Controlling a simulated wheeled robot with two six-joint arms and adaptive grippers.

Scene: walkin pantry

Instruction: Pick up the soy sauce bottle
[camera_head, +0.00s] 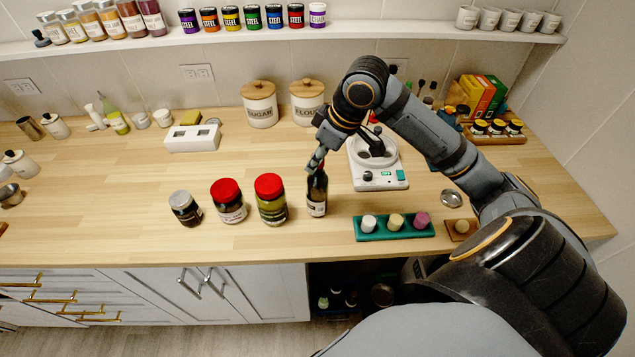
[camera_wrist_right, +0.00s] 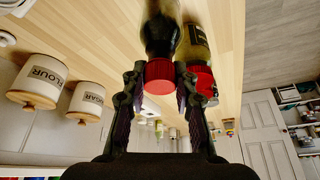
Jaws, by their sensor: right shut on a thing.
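The soy sauce bottle (camera_head: 317,197) is dark with a pale label and stands upright on the wooden counter, at the right end of a row of jars. My right gripper (camera_head: 316,162) reaches it from above and is shut on its top. In the right wrist view, which is upside down, the fingers (camera_wrist_right: 162,82) stand on both sides of the bottle's red cap (camera_wrist_right: 158,77). The dark body of the bottle (camera_wrist_right: 160,35) rises above the cap in that picture. In the head view the gripper hides the cap. My left gripper is in neither view.
A red-lidded olive jar (camera_head: 271,205) stands close left of the bottle, then another red-lidded jar (camera_head: 229,207) and a grey-lidded jar (camera_head: 185,214). A green tray (camera_head: 376,236) with small jars lies to the right. A white scale-like device (camera_head: 385,180) stands behind.

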